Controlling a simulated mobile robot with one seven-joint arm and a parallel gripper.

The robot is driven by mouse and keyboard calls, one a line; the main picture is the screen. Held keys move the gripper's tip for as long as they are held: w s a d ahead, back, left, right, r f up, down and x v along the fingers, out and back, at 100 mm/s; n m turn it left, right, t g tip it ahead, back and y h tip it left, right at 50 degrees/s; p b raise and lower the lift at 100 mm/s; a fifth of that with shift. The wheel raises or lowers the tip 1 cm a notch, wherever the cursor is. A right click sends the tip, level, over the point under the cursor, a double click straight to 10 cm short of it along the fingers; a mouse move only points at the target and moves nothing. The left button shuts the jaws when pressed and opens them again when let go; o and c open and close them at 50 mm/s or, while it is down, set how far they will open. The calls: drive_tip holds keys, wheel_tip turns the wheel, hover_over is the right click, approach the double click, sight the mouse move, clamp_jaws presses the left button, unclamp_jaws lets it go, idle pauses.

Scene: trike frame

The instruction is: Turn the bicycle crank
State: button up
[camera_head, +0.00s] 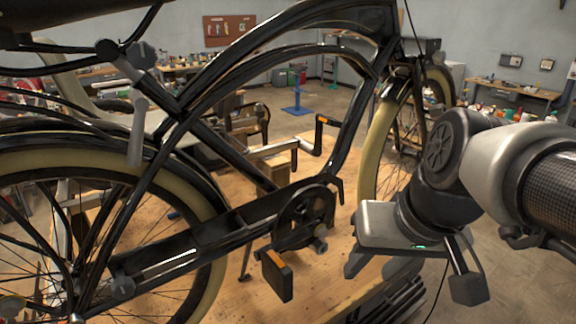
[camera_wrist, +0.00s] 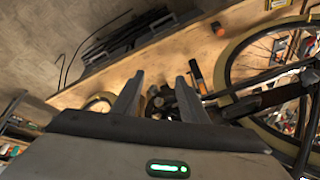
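The black bicycle frame (camera_head: 195,85) stands in the head view. Its dark round crank and chainring (camera_head: 305,212) sit low in the middle, at the front end of the chain guard (camera_head: 185,245). A black near-side pedal with an orange reflector (camera_head: 277,275) hangs below left of the crank. My gripper (camera_head: 412,278) is to the right of the crank, pointing down, with its fingers spread, empty and apart from the pedal. In the wrist view my gripper (camera_wrist: 160,82) shows two separated fingers. Dark crank parts beyond them are partly hidden by the right finger.
The bicycle stands over a wooden platform (camera_head: 340,270). The front wheel (camera_head: 375,165) is close behind my arm, and the rear wheel (camera_head: 205,285) is at left. Dark bars (camera_head: 395,300) lie by the platform's edge. Cluttered workbenches (camera_head: 515,90) line the back; open floor lies between.

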drive_tip(key=w+f+m+g+y+b, duration=0.1)
drive_tip(key=w+f+g+y+b, duration=0.1)
drive_tip(key=w+f+y, duration=0.35)
drive_tip(key=m+y, duration=0.2)
drive_tip(key=y, duration=0.7)
approach(289, 245)
drive_tip(key=p+x, duration=0.1)
drive_tip(key=x, duration=1.1)
drive_tip(key=shift+r, duration=0.1)
clamp_jaws()
